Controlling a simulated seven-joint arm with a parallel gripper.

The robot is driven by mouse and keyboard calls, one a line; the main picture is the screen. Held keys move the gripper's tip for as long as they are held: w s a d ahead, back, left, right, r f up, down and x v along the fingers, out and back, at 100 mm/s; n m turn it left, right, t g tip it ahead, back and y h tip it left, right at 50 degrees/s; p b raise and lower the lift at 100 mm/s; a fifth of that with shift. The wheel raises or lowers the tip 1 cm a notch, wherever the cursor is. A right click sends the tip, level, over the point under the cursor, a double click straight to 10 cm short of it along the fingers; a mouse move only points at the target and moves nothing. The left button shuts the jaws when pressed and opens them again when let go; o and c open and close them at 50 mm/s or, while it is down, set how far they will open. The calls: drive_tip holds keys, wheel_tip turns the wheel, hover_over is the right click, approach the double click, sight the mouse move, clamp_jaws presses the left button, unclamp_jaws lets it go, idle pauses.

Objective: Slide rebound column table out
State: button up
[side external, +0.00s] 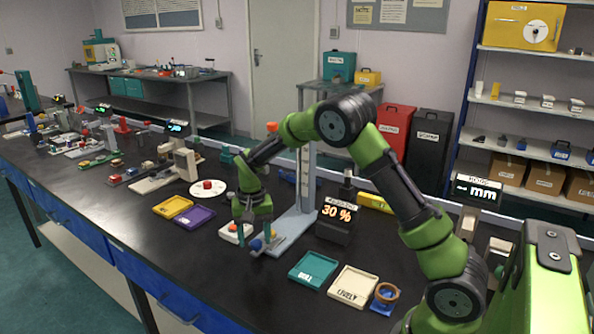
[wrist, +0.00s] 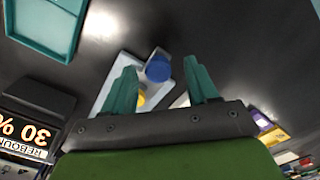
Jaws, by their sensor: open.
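The rebound column (side external: 306,180) is a tall pale post standing on a light grey base (side external: 291,232). A small blue round knob (side external: 256,244) is at the near end of the base; I take it to belong to the sliding table. My gripper (side external: 257,243) points down over it with its teal fingers apart. In the wrist view, the blue knob (wrist: 158,68) appears between the two open fingertips (wrist: 160,66), and nothing is gripped. A yellow piece (wrist: 141,99) shows behind the left finger on the pale base (wrist: 124,72). My fingers hide part of the table, and contact cannot be told.
A black display reading 30 % (side external: 338,213) stands right of the column. Teal (side external: 313,271) and cream (side external: 353,287) trays lie front right. Purple (side external: 194,218) and yellow (side external: 173,207) trays lie left. The bench's front edge (side external: 160,262) is clear.

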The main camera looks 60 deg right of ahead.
wheel_tip(320, 180, up, 16)
drive_tip(key=shift+f, duration=0.15)
idle(0.3)
drive_tip(key=s+a+r+n+t, duration=0.1)
drive_tip(key=s+a+t, duration=0.1)
drive_tip(key=s, duration=0.5)
drive_tip(key=s+a+r+n+t+y, duration=0.1)
drive_tip(key=s+a+n+t, duration=0.1)
drive_tip(key=s+a, duration=0.3)
drive_tip(key=s+a+r+n+t+y, duration=0.1)
drive_tip(key=s+a+r+n+t, duration=0.1)
drive_tip(key=s, duration=0.9)
drive_tip(key=shift+a+t, duration=0.6)
drive_tip(key=shift+a, duration=0.15)
drive_tip(key=shift+o, duration=0.4)
drive_tip(key=shift+s, duration=0.1)
